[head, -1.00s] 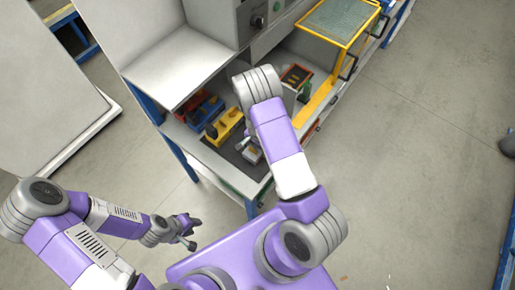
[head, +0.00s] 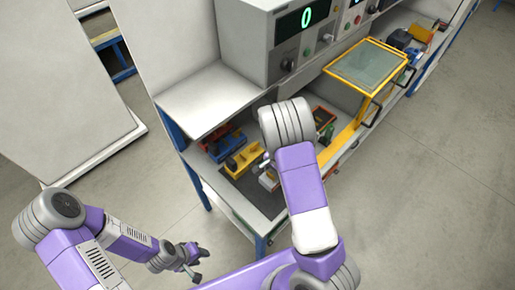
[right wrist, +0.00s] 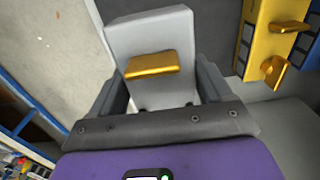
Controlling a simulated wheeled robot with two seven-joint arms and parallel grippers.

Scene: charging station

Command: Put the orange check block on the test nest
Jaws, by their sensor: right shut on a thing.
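My right gripper (right wrist: 162,88) is shut on a light grey block with a gold bar on its face (right wrist: 155,66). In the head view my right gripper (head: 267,172) is low over the bench shelf, partly hidden by my own arm. I cannot make out a clearly orange check block in these frames, nor tell which part is the test nest. My left gripper (head: 190,262) is empty, with its fingers apart, over the floor in front of the bench.
A yellow holder (head: 245,158) stands beside my right gripper; it also shows in the right wrist view (right wrist: 262,45). A yellow-framed cover (head: 368,65) and a grey console reading 0 (head: 290,38) stand further back.

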